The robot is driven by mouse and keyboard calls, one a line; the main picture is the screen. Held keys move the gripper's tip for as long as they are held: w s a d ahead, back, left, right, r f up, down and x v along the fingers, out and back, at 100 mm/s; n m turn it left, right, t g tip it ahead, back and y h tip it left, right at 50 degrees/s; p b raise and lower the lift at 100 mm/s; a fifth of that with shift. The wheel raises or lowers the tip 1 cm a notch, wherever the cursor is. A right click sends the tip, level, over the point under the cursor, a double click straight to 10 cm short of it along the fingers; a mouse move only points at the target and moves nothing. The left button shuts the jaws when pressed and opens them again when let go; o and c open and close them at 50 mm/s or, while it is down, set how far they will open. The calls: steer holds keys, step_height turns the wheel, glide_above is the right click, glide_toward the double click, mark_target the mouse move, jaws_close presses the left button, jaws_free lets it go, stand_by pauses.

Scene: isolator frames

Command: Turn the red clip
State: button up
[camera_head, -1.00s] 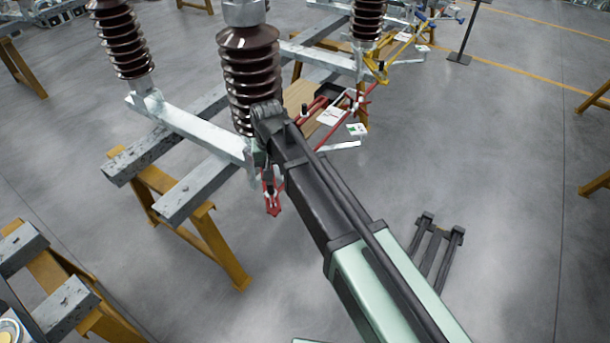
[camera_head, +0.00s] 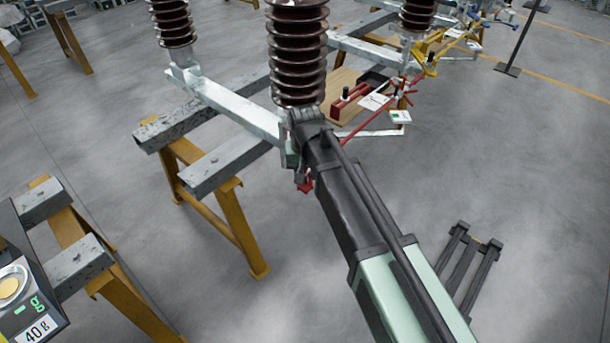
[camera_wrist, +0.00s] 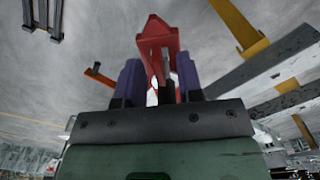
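The red clip shows at the lower edge of the metal arm in the head view (camera_head: 306,185), mostly hidden behind my dark arm link. In the wrist view the red clip (camera_wrist: 160,42) rises in front of my gripper (camera_wrist: 159,76). Its lower part reaches down between the two dark purple fingers, which stand apart on either side of it. I cannot tell whether the fingers press on it.
A brown ribbed insulator (camera_head: 297,55) stands just behind my arm. Grey beams (camera_head: 230,160) rest on yellow trestles (camera_head: 225,220). A scale (camera_head: 25,305) is at the lower left. A red rod (camera_head: 365,134) runs right of the arm. Floor at lower centre is clear.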

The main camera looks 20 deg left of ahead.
jaws_close()
steer(key=m, duration=0.4)
steer(key=shift+m, duration=0.3)
steer(key=m, duration=0.4)
steer(key=shift+m, duration=0.3)
steer(key=m, duration=0.4)
steer(key=shift+m, duration=2.4)
